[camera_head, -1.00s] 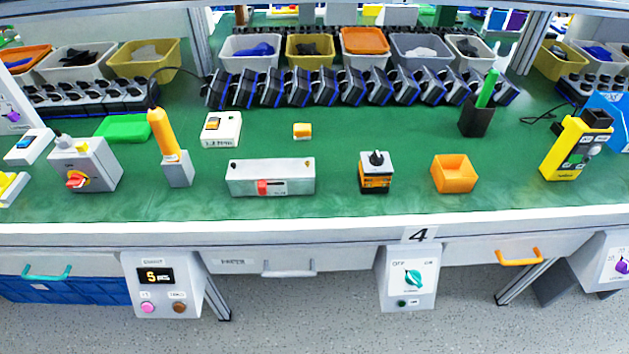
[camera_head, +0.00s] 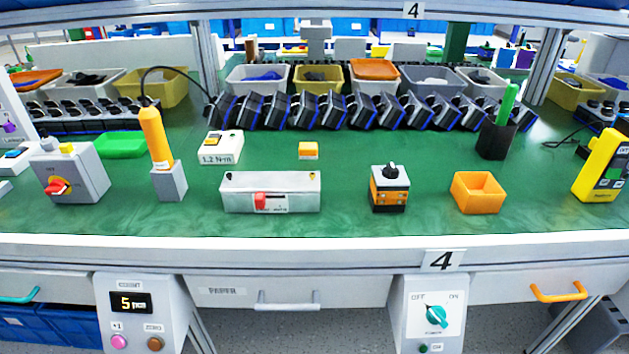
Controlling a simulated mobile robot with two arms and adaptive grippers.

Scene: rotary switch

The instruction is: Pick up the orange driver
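The orange driver (camera_head: 155,137) stands upright, tilted slightly, in a grey block holder (camera_head: 170,182) on the left part of the green bench. A black cable rises from its top and curves right toward the back. Its lower end is hidden in the holder. Neither of my grippers shows in the head view.
Left of the driver is a grey box with a red rotary switch (camera_head: 70,172). Behind it is a green tray (camera_head: 120,145). To its right are a white 1.2 N·m box (camera_head: 220,147) and a grey box with a red slider (camera_head: 270,192). Bare bench lies in front.

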